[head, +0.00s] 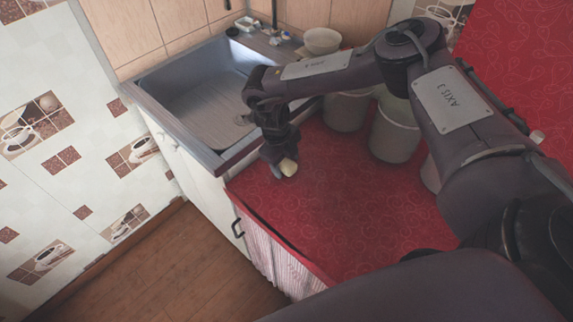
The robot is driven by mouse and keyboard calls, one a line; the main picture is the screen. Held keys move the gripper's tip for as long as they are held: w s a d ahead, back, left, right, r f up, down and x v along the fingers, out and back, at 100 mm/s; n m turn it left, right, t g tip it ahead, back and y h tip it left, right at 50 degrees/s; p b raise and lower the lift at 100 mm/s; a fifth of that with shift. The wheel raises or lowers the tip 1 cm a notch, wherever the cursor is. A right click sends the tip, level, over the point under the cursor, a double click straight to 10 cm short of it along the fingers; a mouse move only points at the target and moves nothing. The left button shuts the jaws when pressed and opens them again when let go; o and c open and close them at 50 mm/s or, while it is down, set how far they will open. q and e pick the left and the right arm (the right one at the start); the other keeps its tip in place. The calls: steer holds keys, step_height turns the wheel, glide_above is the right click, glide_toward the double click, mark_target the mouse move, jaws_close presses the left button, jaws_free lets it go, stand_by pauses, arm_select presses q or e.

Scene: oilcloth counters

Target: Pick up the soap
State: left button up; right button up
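A small cream-coloured piece, which looks like the soap (288,167), is at the fingertips of my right gripper (279,160), near the red counter's corner beside the sink. My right arm reaches in from the right and the gripper points down. The dark fingers are small and partly merge with each other, so I cannot tell whether they are closed on the soap or only beside it. I also cannot tell whether the soap touches the counter. My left gripper is not in view.
The metal sink (207,95) lies left of the gripper. Small items, including a dish (245,24), and a pale bowl (322,41) stand behind it. Light canisters (394,132) stand on the red counter (350,215) under my arm. The counter's front part is clear.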

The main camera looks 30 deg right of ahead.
steer(key=c, duration=0.9)
steer(key=shift+r, duration=0.2)
steer(key=shift+c, duration=0.2)
